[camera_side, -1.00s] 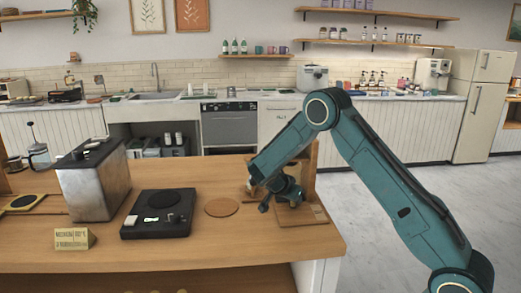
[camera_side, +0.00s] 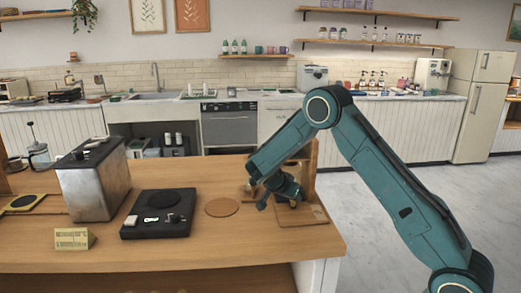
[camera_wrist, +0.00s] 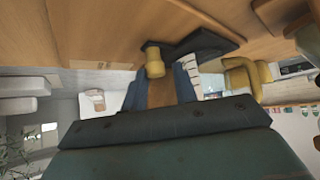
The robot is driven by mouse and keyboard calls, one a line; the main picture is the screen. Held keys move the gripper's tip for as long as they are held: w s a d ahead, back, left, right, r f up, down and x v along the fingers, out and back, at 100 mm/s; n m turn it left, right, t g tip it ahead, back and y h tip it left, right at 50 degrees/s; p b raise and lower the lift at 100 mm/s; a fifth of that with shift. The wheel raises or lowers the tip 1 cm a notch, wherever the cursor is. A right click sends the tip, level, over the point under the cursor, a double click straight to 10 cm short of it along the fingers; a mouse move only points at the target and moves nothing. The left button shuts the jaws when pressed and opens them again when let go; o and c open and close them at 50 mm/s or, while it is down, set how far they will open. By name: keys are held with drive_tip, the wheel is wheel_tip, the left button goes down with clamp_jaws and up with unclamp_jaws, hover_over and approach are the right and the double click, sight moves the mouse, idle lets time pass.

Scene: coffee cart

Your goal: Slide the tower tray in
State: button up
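A wooden tower (camera_side: 312,163) stands near the right end of the wooden counter. A flat wooden tray (camera_side: 316,217) lies at its foot, and my arm hides part of both. My gripper (camera_side: 279,203) is low beside the tower, just above the tray, with its fingers pointing down and apart. In the wrist view my gripper (camera_wrist: 160,78) shows two blue-grey fingers with a gap and brown wood seen between them. A yellowish knob (camera_wrist: 154,62) sits by the fingertips. I cannot tell whether a finger touches the tray or knob.
A round brown coaster (camera_side: 222,207) lies left of my gripper. A black scale (camera_side: 158,213) and a metal machine (camera_side: 93,180) stand further left, with a small yellow sign (camera_side: 73,239) in front. The counter's front edge and right end are close to the tray.

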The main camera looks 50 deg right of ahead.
drive_tip(key=v, duration=1.2)
drive_tip(key=shift+a+r, duration=0.1)
drive_tip(key=shift+r, duration=0.05)
drive_tip(key=s+a+r+n+t+y, duration=0.2)
drive_tip(key=s+a+r+n+y, duration=0.1)
drive_tip(key=s+r+n, duration=0.3)
drive_tip(key=s+a+r+n+t+y, duration=0.2)
drive_tip(key=s+a+r+n, duration=0.15)
drive_tip(key=s+r, duration=0.35)
drive_tip(key=s+a+n+y, duration=0.1)
drive_tip(key=s+a+n, duration=0.1)
drive_tip(key=s, duration=0.3)
drive_tip(key=s+a+f+n+t+y, duration=0.1)
drive_tip(key=s+a+n, duration=0.2)
drive_tip(key=s, duration=0.3)
drive_tip(key=s+a+n+y, duration=0.2)
drive_tip(key=s+n, duration=0.1)
drive_tip(key=s, duration=0.2)
drive_tip(key=shift+s+a+t, duration=0.25)
drive_tip(key=shift+a+t, duration=0.05)
drive_tip(key=shift+a, duration=0.05)
drive_tip(key=shift+f+n, duration=0.15)
drive_tip(key=shift+n, duration=0.1)
idle(0.3)
